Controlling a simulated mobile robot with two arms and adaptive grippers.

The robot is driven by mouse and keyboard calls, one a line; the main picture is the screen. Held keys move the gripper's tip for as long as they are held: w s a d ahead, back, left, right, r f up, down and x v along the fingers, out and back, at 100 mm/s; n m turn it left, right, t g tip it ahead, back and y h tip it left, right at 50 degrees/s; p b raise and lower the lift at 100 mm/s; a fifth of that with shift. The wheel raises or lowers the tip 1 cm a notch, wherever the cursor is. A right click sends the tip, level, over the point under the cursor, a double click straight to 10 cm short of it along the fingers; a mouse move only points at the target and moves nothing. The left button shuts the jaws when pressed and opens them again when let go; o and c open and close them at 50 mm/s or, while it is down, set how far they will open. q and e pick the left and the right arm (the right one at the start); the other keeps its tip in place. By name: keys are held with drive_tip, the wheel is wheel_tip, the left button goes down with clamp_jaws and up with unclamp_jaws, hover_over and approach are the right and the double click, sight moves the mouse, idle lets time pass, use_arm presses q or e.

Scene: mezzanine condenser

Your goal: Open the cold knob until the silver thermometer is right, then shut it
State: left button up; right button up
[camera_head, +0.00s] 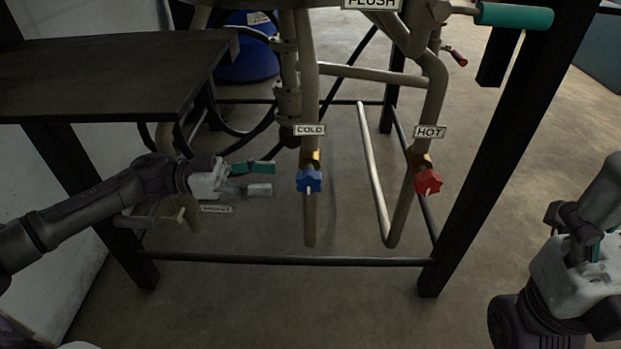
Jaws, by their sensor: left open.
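The cold knob (309,180) is a blue star-shaped handle on a brass valve on a vertical pipe. A white label reading COLD (310,130) is above it. My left gripper (262,178) is open and empty, just left of the blue knob and apart from it, its fingers pointing right. My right gripper (585,270) is at the lower right, far from the knob; its fingertips cannot be made out. No silver thermometer can be made out in this view.
A red knob (428,182) under a HOT label (429,132) is to the right. A dark tabletop (110,70) is above my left arm. Black frame legs (490,150) and a low crossbar (290,260) surround the pipes. A teal-handled lever (515,16) is at the top right.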

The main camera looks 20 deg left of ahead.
sight(309, 179)
use_arm(q)
drive_tip(key=b+x, duration=0.2)
drive_tip(key=x, duration=0.7)
drive_tip(key=shift+f, duration=0.1)
drive_tip(key=shift+a, duration=0.1)
clamp_jaws()
